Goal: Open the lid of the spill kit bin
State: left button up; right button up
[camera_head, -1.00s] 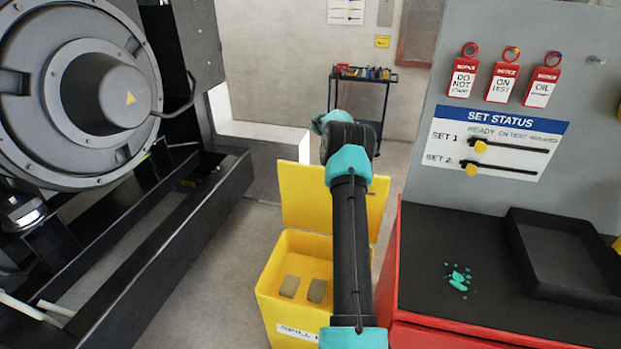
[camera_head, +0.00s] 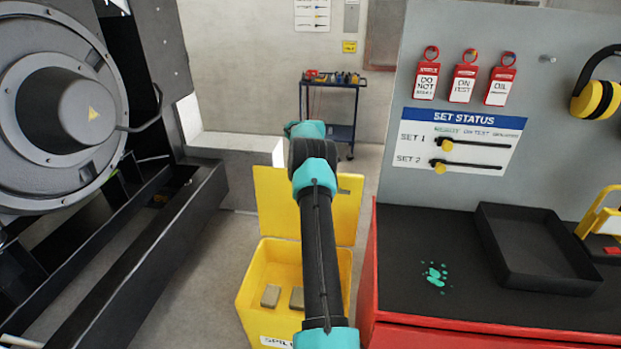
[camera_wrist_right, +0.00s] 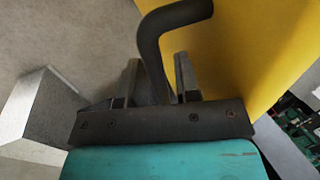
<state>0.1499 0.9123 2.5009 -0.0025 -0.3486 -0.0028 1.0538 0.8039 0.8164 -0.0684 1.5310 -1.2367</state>
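The yellow spill kit bin (camera_head: 262,292) stands on the floor in the head view, with two grey-brown blocks inside. Its yellow lid (camera_head: 346,212) stands raised at the back, so the bin is open; its yellow face also shows in the right wrist view (camera_wrist_right: 245,40). My right arm crosses in front of bin and lid and hides part of both. In the right wrist view, a black bent handle (camera_wrist_right: 152,45) runs between the two fingers of my right gripper (camera_wrist_right: 160,75). Whether the fingers pinch it is unclear. My left gripper is out of view.
A red cabinet with a black top (camera_head: 405,270) stands close on the right, carrying a black tray (camera_head: 535,250). A large genset with a black base frame (camera_head: 130,265) is on the left. A blue cart (camera_head: 340,131) stands behind. Floor shows between genset and bin.

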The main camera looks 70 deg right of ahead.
jog(key=shift+o, duration=0.8)
jog(key=shift+r, duration=0.15)
jog(key=shift+r, duration=0.1)
jog(key=v, duration=0.7)
jog(key=shift+r, duration=0.15)
